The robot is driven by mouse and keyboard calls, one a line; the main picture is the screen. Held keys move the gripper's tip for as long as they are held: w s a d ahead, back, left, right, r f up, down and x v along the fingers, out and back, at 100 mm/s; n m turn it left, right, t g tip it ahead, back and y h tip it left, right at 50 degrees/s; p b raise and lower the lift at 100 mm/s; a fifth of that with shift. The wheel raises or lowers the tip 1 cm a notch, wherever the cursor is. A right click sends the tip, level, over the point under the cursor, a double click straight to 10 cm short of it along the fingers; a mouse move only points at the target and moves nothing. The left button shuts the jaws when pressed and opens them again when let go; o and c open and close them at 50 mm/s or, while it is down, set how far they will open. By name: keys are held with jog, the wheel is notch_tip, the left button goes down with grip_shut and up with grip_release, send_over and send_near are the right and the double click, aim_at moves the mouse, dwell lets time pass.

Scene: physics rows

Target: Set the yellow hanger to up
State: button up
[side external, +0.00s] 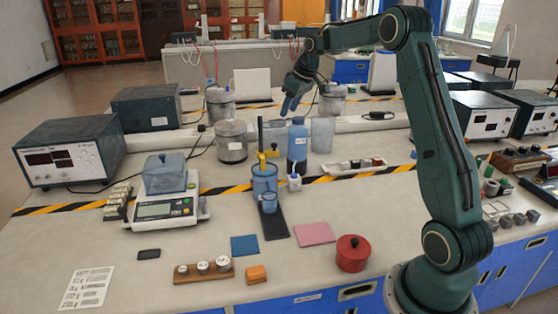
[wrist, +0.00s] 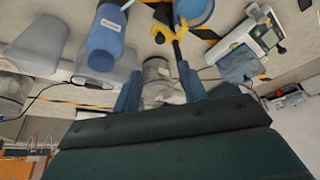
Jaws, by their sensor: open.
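In the wrist view the yellow hanger (wrist: 178,36) shows near the top, beside the blue beaker (wrist: 196,10) and just beyond the right finger. My gripper (side external: 288,106) is behind and above the hanger, pointing down, apart from it. In the wrist view my gripper (wrist: 159,78) has its blue fingers spread with nothing held between them. Whether the hanger is up or down is hard to tell.
A blue bottle (side external: 297,145) stands close right of the rod; it also shows in the wrist view (wrist: 104,40). A clear jar (side external: 232,141) is on the left, a clear beaker (side external: 322,134) on the right. A balance (side external: 165,208) stands farther left. A red pot (side external: 352,254) is in front.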

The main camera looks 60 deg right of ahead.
aim_at(274, 144)
jog(key=shift+f, duration=0.1)
jog(key=x, duration=1.3)
jog(key=shift+w+a+f, duration=0.1)
jog(key=shift+w+f, duration=0.1)
grip_shut()
